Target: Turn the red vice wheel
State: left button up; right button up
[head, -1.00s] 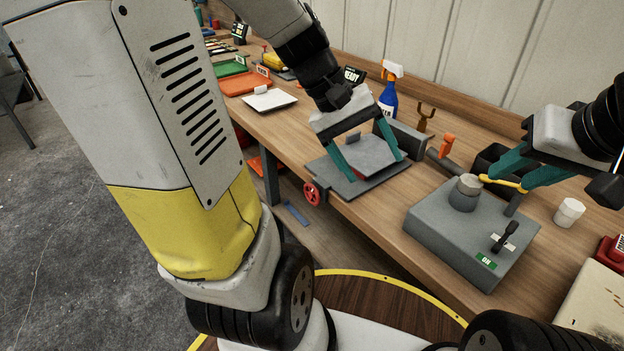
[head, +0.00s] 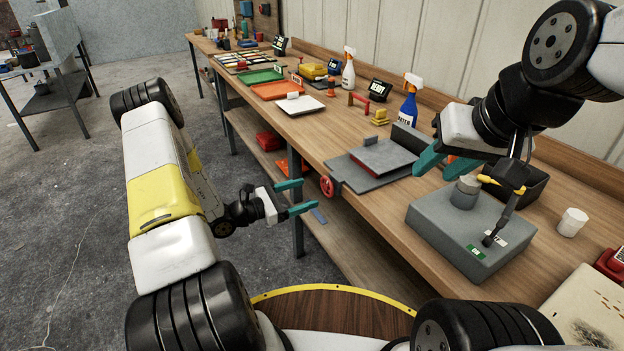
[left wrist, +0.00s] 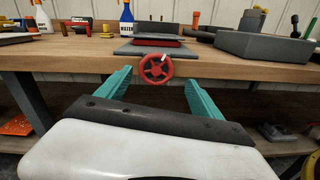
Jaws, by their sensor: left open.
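The red vice wheel (head: 327,186) is on the front edge of the bench, at the near side of the grey vice (head: 345,172). It also shows in the left wrist view (left wrist: 156,68), upright and centred between my fingertips. My left gripper (head: 298,196) is open and empty, in front of the bench edge, with its teal fingers pointing at the wheel. They appear apart from it. My right gripper (head: 445,163) is above the bench by the grey box; whether its teal fingers are open is unclear.
The grey box (head: 470,230) with a yellow bar (head: 501,185) stands right of the vice. A blue spray bottle (head: 408,102), a white tray (head: 301,105) and an orange tray (head: 275,90) are behind.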

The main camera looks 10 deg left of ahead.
aim_at(325, 187)
pick_arm(q)
jog(key=shift+n, duration=0.3)
jog(key=x, duration=0.7)
jog(key=shift+w+f, duration=0.3)
jog(key=shift+f, duration=0.1)
jog(key=c, duration=1.1)
